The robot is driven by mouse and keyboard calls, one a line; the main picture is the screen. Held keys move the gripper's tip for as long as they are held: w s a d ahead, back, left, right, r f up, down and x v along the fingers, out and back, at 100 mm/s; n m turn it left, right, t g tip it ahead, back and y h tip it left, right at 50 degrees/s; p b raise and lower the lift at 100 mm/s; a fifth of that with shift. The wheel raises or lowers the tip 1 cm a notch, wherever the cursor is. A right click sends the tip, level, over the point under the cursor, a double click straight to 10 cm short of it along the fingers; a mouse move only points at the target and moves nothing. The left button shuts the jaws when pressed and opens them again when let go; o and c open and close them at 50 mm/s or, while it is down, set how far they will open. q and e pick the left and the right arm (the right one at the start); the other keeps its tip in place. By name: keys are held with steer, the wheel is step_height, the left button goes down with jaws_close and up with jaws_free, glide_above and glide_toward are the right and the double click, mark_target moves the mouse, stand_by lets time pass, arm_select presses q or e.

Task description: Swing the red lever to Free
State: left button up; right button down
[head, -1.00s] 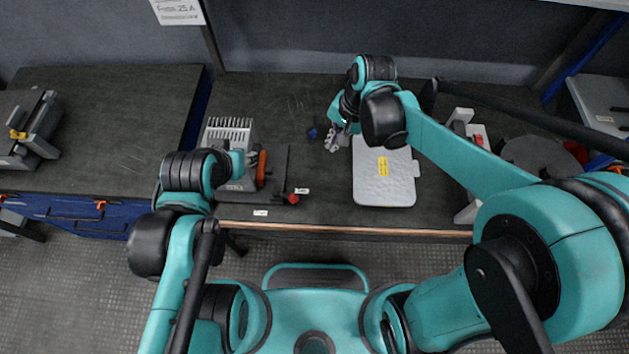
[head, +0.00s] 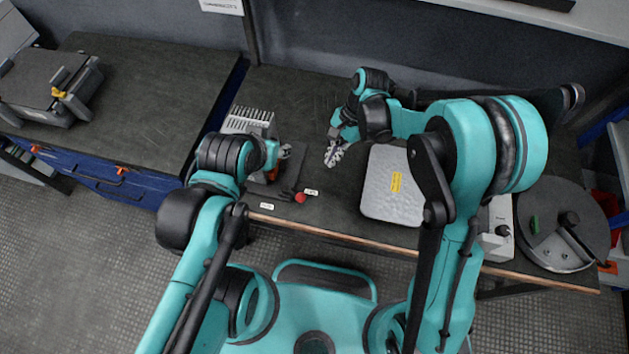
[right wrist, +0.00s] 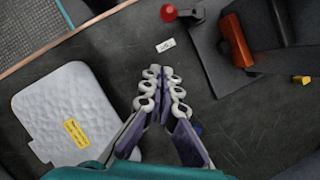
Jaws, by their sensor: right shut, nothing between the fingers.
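The red lever's round red knob (head: 300,197) is near the front edge of the bench, beside a white label (head: 311,191). In the right wrist view the red knob (right wrist: 168,13) is at the top, with a similar label (right wrist: 165,45) below it; I cannot read the label. My right gripper (head: 331,160) is shut and empty, above the bench and behind and right of the knob, apart from it. Its fingertips (right wrist: 162,80) point toward the label. My left gripper (head: 287,151) is by the grey finned unit (head: 247,122), partly hidden; its opening is unclear.
A pale panel (head: 391,187) lies right of my right gripper. An orange handle (right wrist: 237,40) stands right of the knob in the right wrist view. Another label (head: 266,206) is near the front edge. A round dark disc (head: 560,205) is at far right.

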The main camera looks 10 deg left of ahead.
mark_target(295, 194)
steer(key=b+x, duration=0.3)
steer(key=x, duration=0.7)
steer(key=shift+s+a+f+b, duration=0.1)
steer(key=shift+f+b, duration=0.15)
steer(key=shift+b, duration=0.15)
steer(key=shift+s+a+r, duration=0.25)
steer(key=shift+s+a, duration=0.6)
steer(key=shift+s, duration=0.1)
steer(key=shift+s+a+r+b, duration=0.1)
steer(key=shift+s+a+b, duration=0.25)
steer(key=shift+s, duration=0.1)
steer(key=shift+s+m, duration=0.25)
steer(key=shift+m, duration=0.15)
